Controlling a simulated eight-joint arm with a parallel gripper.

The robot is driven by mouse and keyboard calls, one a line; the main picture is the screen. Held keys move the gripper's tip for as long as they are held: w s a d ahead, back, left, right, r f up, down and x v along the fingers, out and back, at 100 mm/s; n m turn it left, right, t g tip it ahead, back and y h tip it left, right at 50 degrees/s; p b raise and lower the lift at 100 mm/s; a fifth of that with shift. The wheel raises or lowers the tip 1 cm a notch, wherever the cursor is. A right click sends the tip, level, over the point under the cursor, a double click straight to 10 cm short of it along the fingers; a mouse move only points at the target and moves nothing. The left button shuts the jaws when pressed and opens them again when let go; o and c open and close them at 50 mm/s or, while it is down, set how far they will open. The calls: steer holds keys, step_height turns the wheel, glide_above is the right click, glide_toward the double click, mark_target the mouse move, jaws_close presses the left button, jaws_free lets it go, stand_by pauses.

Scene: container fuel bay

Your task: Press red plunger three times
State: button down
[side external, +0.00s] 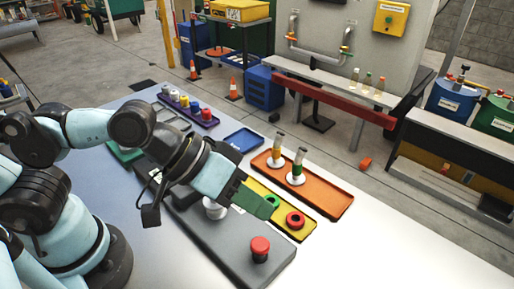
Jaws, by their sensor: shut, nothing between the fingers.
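The red plunger (260,247) is a red round-topped knob on a dark base, standing at the near right end of a grey panel (228,250) on the table. My gripper (262,206) is above the panel, up and slightly behind the plunger in the side view, and apart from it. A white round part (215,209) on the panel is partly hidden under my arm.
A yellow tray (301,235) with a red ring (295,220) and a green ring (272,200) lies close beside my gripper. An orange tray (330,204) with two upright tubes is behind it. The table (375,262) is clear at the right.

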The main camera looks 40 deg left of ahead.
mark_target(261, 243)
step_height(261, 243, up, 3)
steer(key=shift+f, duration=0.1)
stand_by(0.4)
steer(key=shift+f, duration=4.35)
steer(key=shift+f, duration=0.2)
steer(key=shift+f, duration=0.25)
steer(key=shift+f, duration=1.3)
stand_by(0.3)
steer(key=shift+r, duration=1.75)
